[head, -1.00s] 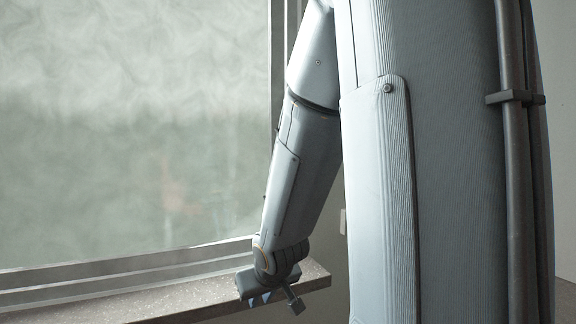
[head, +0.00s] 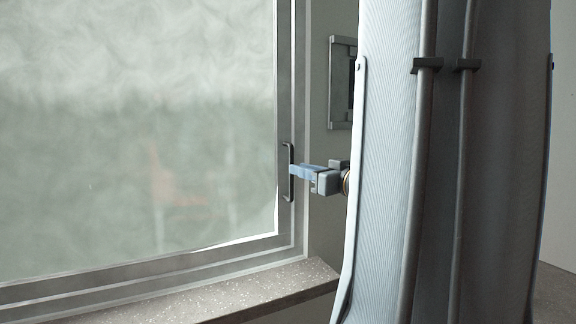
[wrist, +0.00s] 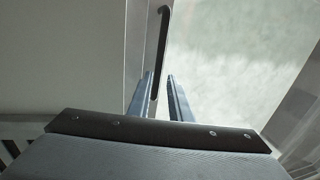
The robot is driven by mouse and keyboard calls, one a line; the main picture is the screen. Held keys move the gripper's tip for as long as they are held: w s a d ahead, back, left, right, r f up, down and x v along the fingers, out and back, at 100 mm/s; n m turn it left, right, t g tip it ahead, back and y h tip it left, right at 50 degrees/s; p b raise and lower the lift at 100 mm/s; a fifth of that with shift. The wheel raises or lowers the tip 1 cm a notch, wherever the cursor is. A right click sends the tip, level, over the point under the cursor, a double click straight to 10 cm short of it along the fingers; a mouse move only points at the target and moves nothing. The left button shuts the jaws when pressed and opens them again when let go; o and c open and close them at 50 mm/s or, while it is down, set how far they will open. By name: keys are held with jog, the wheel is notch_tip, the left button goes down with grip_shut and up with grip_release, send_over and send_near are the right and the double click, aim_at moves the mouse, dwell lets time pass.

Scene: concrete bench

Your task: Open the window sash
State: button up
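The window sash (head: 200,263) has a grey frame around cloudy, pale green glass and fills the left of the head view. Its dark upright bar handle (head: 291,190) is on the right side of the frame. My gripper (head: 294,170) is at the handle, coming from the right. In the wrist view, the handle (wrist: 163,40) runs down between the two blue-grey fingers of my gripper (wrist: 160,78). The fingers are apart, one on each side of the bar, with the bar closer to the left finger. Whether either finger touches it is unclear.
A speckled stone sill (head: 250,292) runs below the window. A grey framed fitting (head: 341,82) is on the wall right of the window. My own body covers much of the right side of the head view.

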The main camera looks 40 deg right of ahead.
jog(key=w, duration=0.3)
jog(key=w+p, duration=0.1)
jog(key=w, duration=0.1)
jog(key=shift+w+d, duration=0.3)
jog(key=shift+c, duration=0.2)
grip_shut()
jog(key=shift+a, duration=0.1)
